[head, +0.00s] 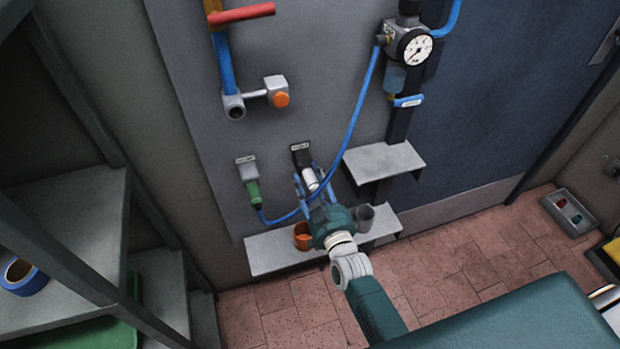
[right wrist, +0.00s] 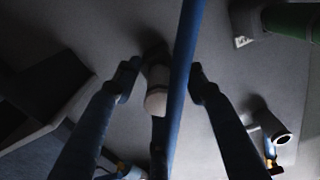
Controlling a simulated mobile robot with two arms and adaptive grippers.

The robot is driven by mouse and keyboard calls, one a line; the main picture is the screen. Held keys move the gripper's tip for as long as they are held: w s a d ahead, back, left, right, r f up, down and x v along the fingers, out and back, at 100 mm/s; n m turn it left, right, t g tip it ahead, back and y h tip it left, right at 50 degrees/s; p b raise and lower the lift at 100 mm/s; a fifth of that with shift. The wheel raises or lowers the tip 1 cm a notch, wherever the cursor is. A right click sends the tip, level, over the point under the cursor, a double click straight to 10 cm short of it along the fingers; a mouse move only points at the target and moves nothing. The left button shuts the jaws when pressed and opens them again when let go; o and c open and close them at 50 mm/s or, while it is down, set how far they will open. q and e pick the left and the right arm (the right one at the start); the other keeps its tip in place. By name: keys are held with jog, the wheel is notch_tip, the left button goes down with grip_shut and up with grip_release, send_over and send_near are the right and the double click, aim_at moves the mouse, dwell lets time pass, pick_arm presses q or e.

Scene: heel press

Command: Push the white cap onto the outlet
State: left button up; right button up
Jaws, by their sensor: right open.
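The white cap (head: 310,178) sits at the lower end of the black outlet (head: 301,156) on the grey wall panel. It also shows in the right wrist view as a pale cylinder (right wrist: 156,98) against a dark fitting. I cannot tell how far it is seated. My right gripper (head: 309,181) is open, with its blue fingers on either side of the cap. In the right wrist view the fingertips (right wrist: 164,80) stand apart with gaps to the cap. My left gripper is not in view.
A blue hose (head: 345,150) runs from the gauge unit (head: 412,46) past my right gripper to a green connector (head: 253,191); it crosses close in front of the wrist camera. A low shelf (head: 268,258) holds an orange cup (head: 302,236) and a grey cup (head: 365,215). A bracket shelf (head: 385,160) juts out at right.

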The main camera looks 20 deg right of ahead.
aim_at(316, 190)
dwell(0.8)
grip_shut()
jog(key=shift+s+p, duration=0.15)
jog(key=shift+p, duration=0.15)
jog(key=shift+s+d+p, duration=0.1)
jog(key=shift+s+p, duration=1.2)
jog(key=shift+s, duration=1.55)
